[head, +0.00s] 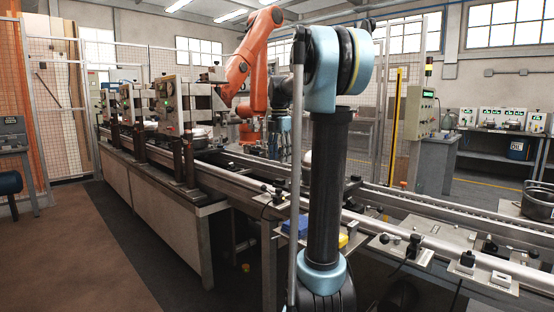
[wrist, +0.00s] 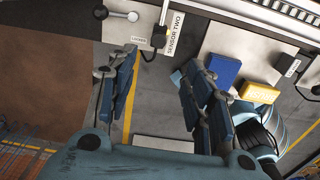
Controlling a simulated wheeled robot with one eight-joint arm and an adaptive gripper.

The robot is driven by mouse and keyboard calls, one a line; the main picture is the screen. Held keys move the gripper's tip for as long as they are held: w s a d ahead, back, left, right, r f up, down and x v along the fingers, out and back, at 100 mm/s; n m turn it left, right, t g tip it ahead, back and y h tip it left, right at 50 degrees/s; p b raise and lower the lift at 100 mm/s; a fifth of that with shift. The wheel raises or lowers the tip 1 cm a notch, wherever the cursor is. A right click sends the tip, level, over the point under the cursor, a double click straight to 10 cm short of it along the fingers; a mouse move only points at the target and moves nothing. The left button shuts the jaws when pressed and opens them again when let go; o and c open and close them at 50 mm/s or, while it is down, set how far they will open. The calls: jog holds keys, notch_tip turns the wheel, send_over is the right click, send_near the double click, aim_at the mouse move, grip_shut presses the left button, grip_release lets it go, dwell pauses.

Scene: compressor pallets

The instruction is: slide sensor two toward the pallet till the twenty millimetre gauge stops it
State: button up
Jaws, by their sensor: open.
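A blue block (wrist: 224,69) lies right of the right finger, and a yellow block (wrist: 260,92) with unreadable lettering lies farther right. Both show in the head view, blue (head: 295,226) and yellow (head: 343,240). I cannot tell which is the twenty millimetre gauge or make out the pallet.
A conveyor with metal rails (head: 440,243) crosses the head view. More small sensors (head: 413,246) stand along its near side. Compressor stations (head: 170,103) and an orange robot arm (head: 262,45) stand farther back. The brown floor at left (head: 70,250) is clear.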

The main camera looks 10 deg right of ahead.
aim_at(278, 189)
notch_tip(278, 189, down, 17)
jog(key=shift+w+f, duration=0.15)
dwell(0.6)
jog(key=shift+a, duration=0.1)
grip_shut()
dwell(0.4)
